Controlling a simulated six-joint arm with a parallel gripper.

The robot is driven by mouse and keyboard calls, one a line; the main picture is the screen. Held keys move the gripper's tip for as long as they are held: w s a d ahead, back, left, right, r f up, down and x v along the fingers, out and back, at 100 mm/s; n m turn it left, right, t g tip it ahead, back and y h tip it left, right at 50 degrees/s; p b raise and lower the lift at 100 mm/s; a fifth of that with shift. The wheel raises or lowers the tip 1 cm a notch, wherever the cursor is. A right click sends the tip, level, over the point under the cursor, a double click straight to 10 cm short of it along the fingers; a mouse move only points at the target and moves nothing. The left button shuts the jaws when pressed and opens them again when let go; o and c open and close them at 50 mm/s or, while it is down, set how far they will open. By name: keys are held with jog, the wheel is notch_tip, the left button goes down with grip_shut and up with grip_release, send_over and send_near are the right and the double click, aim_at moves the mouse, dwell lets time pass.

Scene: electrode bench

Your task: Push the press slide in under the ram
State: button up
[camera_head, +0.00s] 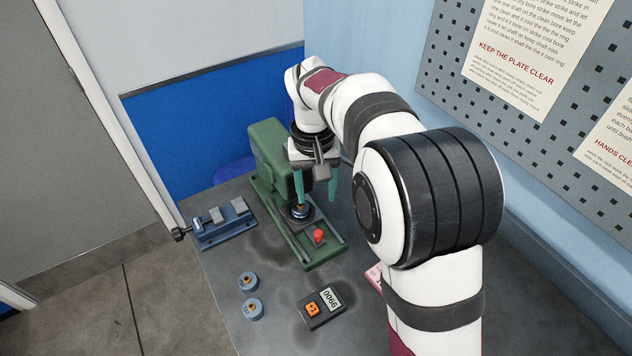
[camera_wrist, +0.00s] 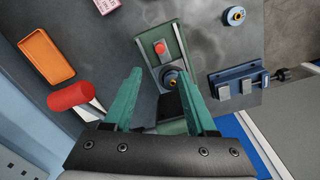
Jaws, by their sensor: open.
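The green press (camera_head: 268,150) stands at the back of the bench, its two-railed base running toward the front. The press slide (camera_head: 318,246) lies between the rails, with a red knob (camera_head: 319,235) on top. A dark round seat holding a small blue and orange piece (camera_head: 300,210) is behind the knob, near the press head; the wrist view shows it too (camera_wrist: 170,78). How far it lies under the ram is unclear, as the ram's underside is hidden. My gripper (camera_head: 317,194) is open and empty beside the press head, its teal fingers pointing down. In the wrist view its fingers (camera_wrist: 157,68) flank the slide area.
A blue vise (camera_head: 225,228) stands left of the press. Two round blue pieces (camera_head: 247,281) (camera_head: 252,308) and a counter (camera_head: 322,307) lie in front. An orange tray (camera_wrist: 47,57), a red-handled tool (camera_wrist: 72,96) and a pink item (camera_wrist: 106,5) are across from the vise.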

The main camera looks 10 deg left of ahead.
aim_at(319, 232)
notch_tip(319, 232, up, 2)
jog(key=shift+r, duration=0.25)
jog(key=f+n, duration=0.3)
jog(key=f, duration=0.2)
jog(key=f+n, duration=0.4)
jog(key=f, duration=0.1)
jog(key=f+n, duration=0.3)
jog(key=f, duration=0.3)
jog(key=shift+w+d+n, duration=0.1)
jog(key=shift+d+n, duration=0.15)
jog(key=shift+n, duration=0.15)
grip_shut()
jog(key=shift+r, duration=0.1)
dwell(0.6)
